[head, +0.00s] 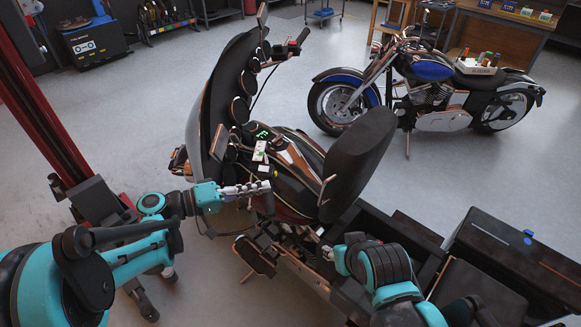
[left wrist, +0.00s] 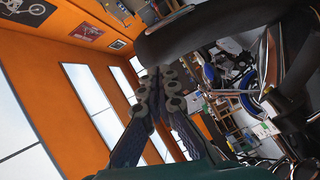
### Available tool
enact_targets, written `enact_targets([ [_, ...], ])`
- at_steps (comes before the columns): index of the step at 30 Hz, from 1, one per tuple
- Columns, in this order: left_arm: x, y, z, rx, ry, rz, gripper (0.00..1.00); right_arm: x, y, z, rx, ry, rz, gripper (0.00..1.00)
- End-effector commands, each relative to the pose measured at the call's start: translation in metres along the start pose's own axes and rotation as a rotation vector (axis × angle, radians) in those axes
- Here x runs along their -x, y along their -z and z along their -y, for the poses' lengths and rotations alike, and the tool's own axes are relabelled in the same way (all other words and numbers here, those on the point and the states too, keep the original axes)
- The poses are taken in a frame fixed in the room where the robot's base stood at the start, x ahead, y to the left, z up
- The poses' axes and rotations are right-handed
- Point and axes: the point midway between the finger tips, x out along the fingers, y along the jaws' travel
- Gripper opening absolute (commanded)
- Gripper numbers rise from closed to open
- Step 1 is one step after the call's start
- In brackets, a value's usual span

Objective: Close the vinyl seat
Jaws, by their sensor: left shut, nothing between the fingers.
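The black vinyl seat (head: 357,165) stands raised and tilted up on the motorcycle, with its underside edge above the frame. In the left wrist view a dark rounded shape, apparently the seat (left wrist: 205,32), fills the upper middle. My left gripper (head: 262,187) is shut and empty, beside the motorcycle and left of the raised seat, apart from it in the head view. Its fingers (left wrist: 165,95) show close together in the left wrist view. My right gripper (head: 327,252) is low beside the lift, below the seat; its fingers are too small to read.
The motorcycle's fairing, gauges and handlebar (head: 292,48) rise in front of the seat. A blue motorcycle (head: 430,90) is parked behind. A red post (head: 45,110) stands at left. Grey floor is open between.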

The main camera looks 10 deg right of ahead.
Motion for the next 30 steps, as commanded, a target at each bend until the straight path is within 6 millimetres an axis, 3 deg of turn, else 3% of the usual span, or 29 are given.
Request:
enact_targets([
  [4,-0.004,0.004,-0.005,-0.004,-0.041,0.0,0.0,0.002,0.001,0.0,0.0,0.0,0.0,0.4],
  [8,-0.021,0.002,-0.005,-0.004,-0.041,0.002,0.0,-0.001,-0.001,0.0,0.0,0.0,0.0,0.4],
  [20,-0.104,0.002,-0.007,-0.004,-0.039,0.002,0.0,-0.009,-0.007,0.0,0.0,0.0,0.0,0.4],
  [24,-0.118,-0.014,-0.008,-0.003,-0.038,0.001,0.0,-0.012,-0.009,0.0,0.0,0.0,0.0,0.4],
  [30,-0.127,-0.024,-0.009,-0.003,-0.037,-0.001,0.0,-0.014,-0.01,0.0,0.0,0.0,0.0,0.4],
])
